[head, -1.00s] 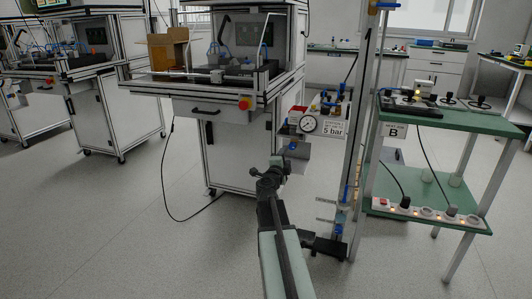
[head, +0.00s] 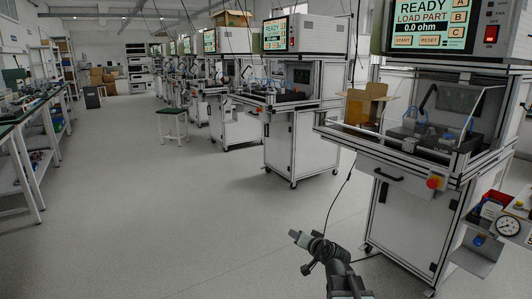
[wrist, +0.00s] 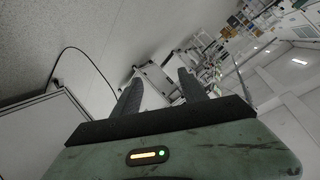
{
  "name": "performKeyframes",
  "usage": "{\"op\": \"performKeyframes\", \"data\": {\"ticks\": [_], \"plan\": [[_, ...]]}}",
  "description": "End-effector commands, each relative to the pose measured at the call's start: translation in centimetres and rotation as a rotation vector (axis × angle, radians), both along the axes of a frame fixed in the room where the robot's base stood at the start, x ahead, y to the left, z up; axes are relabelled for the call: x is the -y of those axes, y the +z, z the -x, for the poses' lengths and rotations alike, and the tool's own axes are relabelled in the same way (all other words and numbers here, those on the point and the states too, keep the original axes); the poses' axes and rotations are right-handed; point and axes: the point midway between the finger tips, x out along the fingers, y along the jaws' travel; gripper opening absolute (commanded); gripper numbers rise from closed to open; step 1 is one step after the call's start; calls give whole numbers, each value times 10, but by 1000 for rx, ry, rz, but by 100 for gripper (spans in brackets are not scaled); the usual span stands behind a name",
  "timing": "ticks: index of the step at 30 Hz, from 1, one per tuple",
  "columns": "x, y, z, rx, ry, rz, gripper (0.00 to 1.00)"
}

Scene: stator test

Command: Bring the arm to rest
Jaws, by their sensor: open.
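My gripper (head: 312,246) shows at the bottom of the head view, at the end of my arm, over bare floor and left of the nearest test bench. Its fingers are too small there to make out. In the wrist view its two dark fingers (wrist: 160,88) stand apart with nothing between them, so it is open and empty. My arm reaches forward from the bottom edge of the head view; most of it is out of frame.
The nearest test bench (head: 412,205) stands right of my gripper, with a cable (head: 340,195) running down to the floor beside it. More benches line up behind. A stool (head: 172,125) stands farther back. The floor (head: 190,220) at left is open.

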Motion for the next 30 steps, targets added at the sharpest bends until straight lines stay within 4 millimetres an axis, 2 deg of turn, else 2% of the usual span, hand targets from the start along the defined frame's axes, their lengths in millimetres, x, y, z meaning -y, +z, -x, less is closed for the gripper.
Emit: {"op": "performKeyframes", "data": {"ticks": [1, 2, 4, 6, 10, 15, 18, 23, 26, 29, 30], "plan": [[-20, -19, 26, -109, 86, 83, 50], [-26, -35, 42, -183, 133, 136, 50], [-27, -69, 80, -350, 207, 245, 50], [-15, -95, 113, -497, 245, 331, 50], [14, -122, 168, -736, 270, 445, 50], [43, -133, 236, -1040, 276, 520, 50], [42, -93, 237, -1045, 273, 511, 50], [41, -47, 237, -1043, 275, 511, 50], [41, -12, 237, -1042, 275, 510, 50], [41, 31, 236, -1041, 276, 511, 50], [40, 52, 236, -1041, 276, 511, 50]]}}
